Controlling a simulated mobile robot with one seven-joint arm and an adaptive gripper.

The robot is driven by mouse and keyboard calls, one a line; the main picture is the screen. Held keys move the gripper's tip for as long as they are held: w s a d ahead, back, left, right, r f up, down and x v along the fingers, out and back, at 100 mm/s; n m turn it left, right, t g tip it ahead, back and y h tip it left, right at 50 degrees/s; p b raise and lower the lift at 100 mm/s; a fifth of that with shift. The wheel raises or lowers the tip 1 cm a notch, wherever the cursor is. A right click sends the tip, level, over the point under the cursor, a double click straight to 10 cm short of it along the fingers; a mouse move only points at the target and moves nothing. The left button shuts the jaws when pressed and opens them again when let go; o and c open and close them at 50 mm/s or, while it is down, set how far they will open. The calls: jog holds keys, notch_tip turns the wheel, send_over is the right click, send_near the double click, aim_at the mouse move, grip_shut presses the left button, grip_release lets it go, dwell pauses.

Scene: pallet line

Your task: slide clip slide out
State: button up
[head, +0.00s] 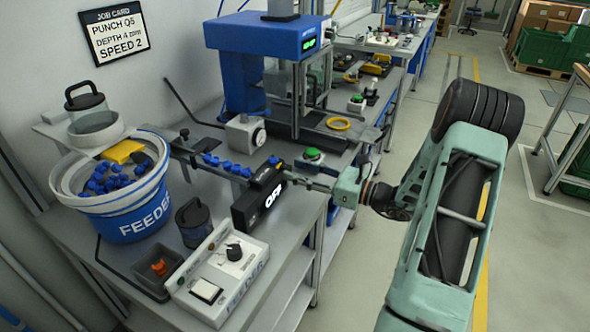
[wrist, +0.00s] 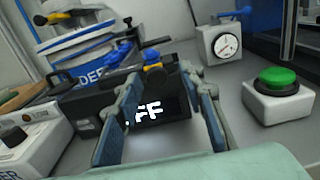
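A sloping feed rail (head: 190,150) carries several blue pieces (head: 228,166) in a row toward a black box (head: 258,203) whose display reads OFF. I cannot tell which piece is the clip. The box also shows in the wrist view (wrist: 160,137), with a blue piece with a yellow band (wrist: 153,70) at its top edge. My gripper (head: 300,178) is at the right end of the box. In the wrist view, its two fingers (wrist: 158,82) are apart, with nothing gripped between them. The piece appears beyond the gap; whether the fingers touch the box is unclear.
A feeder bucket (head: 145,215) with blue pieces stands at the left, beside a white feeder control box (head: 220,278). A green button (head: 312,155) and a dial gauge (head: 245,133) are close behind my gripper. A blue press (head: 255,45) stands farther back.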

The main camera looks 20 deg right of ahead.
jog(key=v, duration=1)
jog(key=shift+s+d, duration=0.2)
